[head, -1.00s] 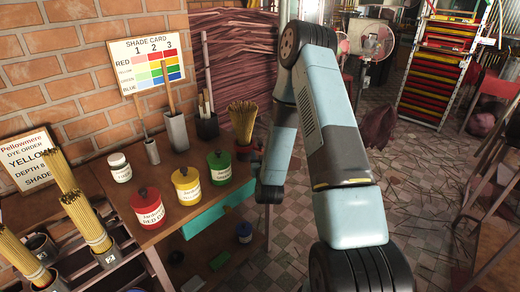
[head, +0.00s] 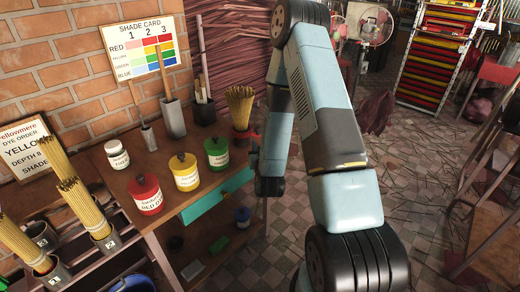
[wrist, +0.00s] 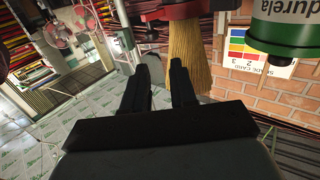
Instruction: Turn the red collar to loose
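The red collar (head: 246,135) is around the lower part of a bundle of tan sticks (head: 240,104) at the table's far right corner in the head view. The fingers point toward the collar. I cannot tell whether the collar is tight or loose.
Red (head: 146,194), yellow (head: 184,172) and green (head: 217,153) lidded jars and a white jar (head: 117,155) stand on the table near the bundle. The green jar (wrist: 283,35) looms close at right in the wrist view. Open tiled floor lies right of the table.

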